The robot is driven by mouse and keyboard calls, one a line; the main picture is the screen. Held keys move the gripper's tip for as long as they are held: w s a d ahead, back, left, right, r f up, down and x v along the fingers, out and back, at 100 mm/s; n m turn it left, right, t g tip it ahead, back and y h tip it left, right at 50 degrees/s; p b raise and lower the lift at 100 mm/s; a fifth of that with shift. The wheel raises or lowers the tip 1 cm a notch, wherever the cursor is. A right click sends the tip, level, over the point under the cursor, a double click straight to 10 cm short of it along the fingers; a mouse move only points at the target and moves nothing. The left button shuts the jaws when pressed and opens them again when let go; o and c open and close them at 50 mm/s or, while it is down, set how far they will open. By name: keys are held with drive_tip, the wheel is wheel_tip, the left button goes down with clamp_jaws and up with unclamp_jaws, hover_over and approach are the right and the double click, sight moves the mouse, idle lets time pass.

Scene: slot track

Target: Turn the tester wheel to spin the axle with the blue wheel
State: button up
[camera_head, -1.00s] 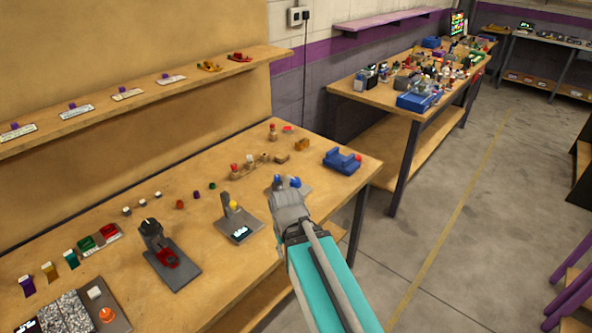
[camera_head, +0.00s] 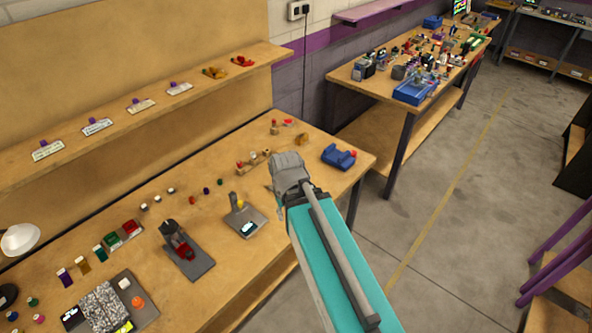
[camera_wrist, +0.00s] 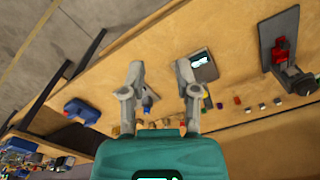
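My gripper (camera_head: 287,170) is above the bench at its right part in the head view. In the wrist view its two grey fingers (camera_wrist: 160,70) stand apart with nothing gripped between the tips. A small blue piece (camera_wrist: 148,106) shows between the fingers, partly behind the left one; I cannot tell whether it is the blue wheel on its axle. The gripper hides that spot in the head view. A grey plate with a yellow post and a dark display (camera_head: 244,218) lies left of my gripper; its display shows in the wrist view (camera_wrist: 203,66). I cannot identify the tester wheel for certain.
A blue cradle with a red knob (camera_head: 338,157) stands at the bench's right end. A dark stand with a red part (camera_head: 186,250) is farther left. Several small coloured pieces (camera_head: 192,198) lie behind it. A shelf (camera_head: 130,115) runs above. Floor (camera_head: 430,220) right of the bench is clear.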

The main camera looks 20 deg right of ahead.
drive_tip(key=shift+r+p, duration=0.3)
drive_tip(key=shift+r, duration=0.3)
drive_tip(key=shift+o, duration=1.2)
